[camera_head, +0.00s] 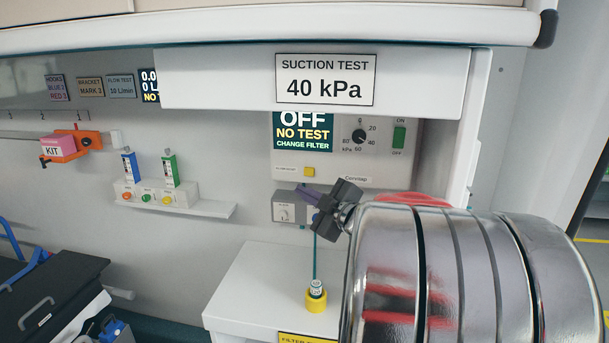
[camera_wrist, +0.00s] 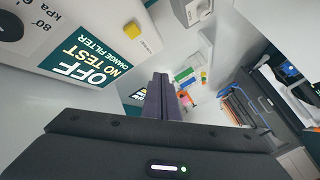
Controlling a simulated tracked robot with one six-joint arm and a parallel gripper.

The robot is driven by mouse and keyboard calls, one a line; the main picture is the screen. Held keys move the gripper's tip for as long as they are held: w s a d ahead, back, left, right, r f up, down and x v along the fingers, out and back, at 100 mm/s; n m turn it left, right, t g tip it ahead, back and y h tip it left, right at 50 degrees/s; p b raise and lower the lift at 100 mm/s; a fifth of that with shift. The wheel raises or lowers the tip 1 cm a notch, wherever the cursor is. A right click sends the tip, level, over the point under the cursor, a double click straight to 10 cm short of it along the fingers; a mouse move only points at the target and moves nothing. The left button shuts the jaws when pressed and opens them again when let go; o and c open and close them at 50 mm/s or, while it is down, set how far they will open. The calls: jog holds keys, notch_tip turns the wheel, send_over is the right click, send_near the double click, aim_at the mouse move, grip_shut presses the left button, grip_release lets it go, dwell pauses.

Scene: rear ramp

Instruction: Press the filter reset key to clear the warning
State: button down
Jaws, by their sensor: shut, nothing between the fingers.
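The filter reset key is a small yellow square key (camera_head: 309,172) on the white suction panel (camera_head: 345,172), beside a small label too blurred to read surely. The panel's display (camera_head: 303,131) reads OFF, NO TEST, CHANGE FILTER. My gripper (camera_head: 308,192) is shut and empty, its purple-grey fingers just below the key in the head view. In the wrist view the fingers (camera_wrist: 160,80) are together, and the yellow key (camera_wrist: 136,31) shows up and left of their tips, apart from them. The display (camera_wrist: 88,65) shows tilted at left.
A dial (camera_head: 359,136) and a green switch (camera_head: 399,136) sit right of the display. A grey box (camera_head: 284,208) is below the key. A yellow-based vial (camera_head: 316,299) stands on the white ledge. An overhanging sign (camera_head: 325,79) reads SUCTION TEST 40 kPa.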

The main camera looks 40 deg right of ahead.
jog(key=w+d, duration=0.5)
jog(key=d, duration=0.1)
jog(key=shift+d, duration=0.3)
jog(key=shift+w+d, duration=0.15)
jog(key=shift+w, duration=0.05)
dwell(2.0)
jog(key=shift+w+d, duration=0.2)
jog(key=shift+w+d, duration=0.25)
jog(key=shift+d, duration=0.1)
dwell(1.2)
dwell(0.3)
jog(key=shift+s+a, duration=0.55)
jog(key=shift+a, duration=0.15)
jog(key=shift+a, duration=0.1)
jog(key=s+a, duration=0.1)
jog(key=a, duration=0.1)
jog(key=s+a, duration=0.1)
jog(key=s, duration=0.1)
jog(key=shift+a, duration=0.35)
